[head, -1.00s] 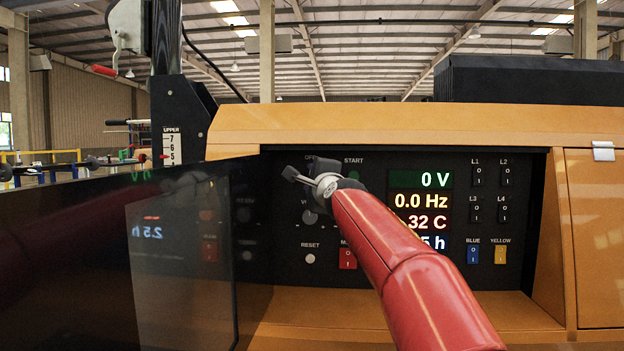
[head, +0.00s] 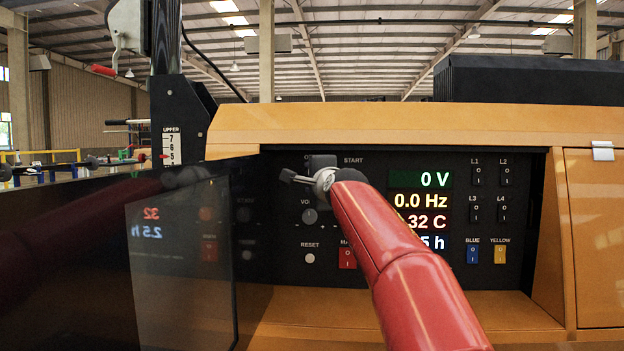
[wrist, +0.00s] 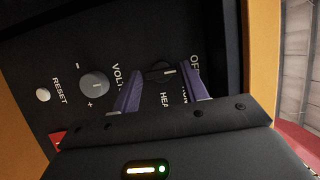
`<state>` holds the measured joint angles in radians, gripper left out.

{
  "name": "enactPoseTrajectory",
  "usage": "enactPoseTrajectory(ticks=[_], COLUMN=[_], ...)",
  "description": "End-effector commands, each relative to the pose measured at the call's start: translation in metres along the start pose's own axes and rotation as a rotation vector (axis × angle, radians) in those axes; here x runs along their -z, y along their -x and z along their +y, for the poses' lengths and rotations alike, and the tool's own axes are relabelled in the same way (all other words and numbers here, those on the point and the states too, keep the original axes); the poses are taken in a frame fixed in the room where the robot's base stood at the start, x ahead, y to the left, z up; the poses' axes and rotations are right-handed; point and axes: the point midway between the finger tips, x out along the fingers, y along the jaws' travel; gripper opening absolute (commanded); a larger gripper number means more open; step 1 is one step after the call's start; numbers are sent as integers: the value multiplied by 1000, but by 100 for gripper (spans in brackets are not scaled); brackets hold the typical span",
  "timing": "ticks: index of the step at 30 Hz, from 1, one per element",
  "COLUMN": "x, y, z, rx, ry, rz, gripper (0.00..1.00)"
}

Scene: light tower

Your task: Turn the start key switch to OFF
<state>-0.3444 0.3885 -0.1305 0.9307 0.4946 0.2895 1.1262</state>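The start key switch (wrist: 157,74) shows in the wrist view as a small dark knob with a pale mark, beside the labels beginning OF and HEA. My gripper (wrist: 161,70) is open in the wrist view, with one purple finger on each side of the switch. I cannot tell whether either finger touches it. In the head view, my gripper's dark end (head: 322,163) and red arm cover the switch; part of an O label and START show on either side. The switch's exact position is hard to read.
The black control panel (head: 285,235) has a voltage knob (head: 310,216), a RESET button (head: 310,258), a red switch (head: 347,258) and lit readouts (head: 420,180), the top one 0 V. A dark glossy door (head: 70,260) stands at left. An orange ledge (head: 300,305) runs below.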

Motion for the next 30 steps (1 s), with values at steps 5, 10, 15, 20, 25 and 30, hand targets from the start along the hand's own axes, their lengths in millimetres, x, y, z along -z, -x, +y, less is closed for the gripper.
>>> enactPoseTrajectory(ticks=[5, 10, 15, 20, 25, 30], x=[0, 0, 0, 0, 0, 0], y=[0, 0, 12, 38, 64, 77], z=[0, -1, 0, 1, 1, 0], rx=[1, 2, 4, 5, 3, 2], ry=[-1, -2, -2, -3, -3, -2], rz=[0, 0, 1, 1, 1, 0], gripper=[58, 58, 58, 58, 58, 58])
